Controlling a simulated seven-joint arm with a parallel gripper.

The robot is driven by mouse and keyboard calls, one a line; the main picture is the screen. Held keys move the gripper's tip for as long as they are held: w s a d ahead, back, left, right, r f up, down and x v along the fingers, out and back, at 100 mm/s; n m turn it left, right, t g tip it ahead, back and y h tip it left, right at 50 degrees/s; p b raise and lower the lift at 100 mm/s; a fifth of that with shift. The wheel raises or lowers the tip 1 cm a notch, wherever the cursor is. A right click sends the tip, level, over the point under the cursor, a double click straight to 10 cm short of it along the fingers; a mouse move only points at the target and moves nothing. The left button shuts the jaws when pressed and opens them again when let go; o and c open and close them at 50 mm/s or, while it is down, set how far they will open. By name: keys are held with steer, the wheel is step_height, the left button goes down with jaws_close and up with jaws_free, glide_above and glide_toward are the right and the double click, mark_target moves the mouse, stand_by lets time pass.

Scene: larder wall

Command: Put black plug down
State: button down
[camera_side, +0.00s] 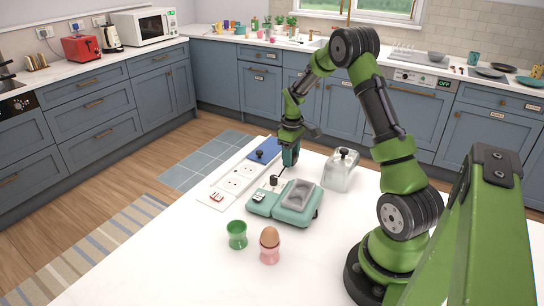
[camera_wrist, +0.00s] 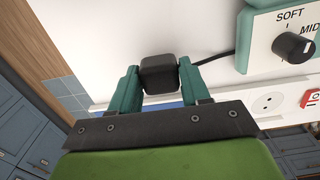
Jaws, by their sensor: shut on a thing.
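My gripper (camera_side: 290,162) points down low over the white worktop, behind the teal egg cooker (camera_side: 295,203). In the wrist view its two teal fingers (camera_wrist: 160,82) are closed on the sides of the black plug (camera_wrist: 159,72). A black cord (camera_wrist: 215,57) runs from the plug's side toward the cooker (camera_wrist: 243,45). In the side view the fingers mostly hide the plug, and I cannot tell whether it touches the worktop. A white socket strip (camera_side: 213,200) with round sockets and a red switch (camera_side: 217,197) lies to the left.
A blue panel (camera_side: 270,146) with a black knob is at the strip's far end. A clear lidded box (camera_side: 341,172) stands right of my gripper. A green cup (camera_side: 237,234) and a pink cup with an egg (camera_side: 269,240) stand in front. The worktop's front left is clear.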

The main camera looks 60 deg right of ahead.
steer(key=shift+f, duration=0.2)
steer(key=shift+f, duration=0.55)
steer(key=c, duration=0.5)
jaws_free()
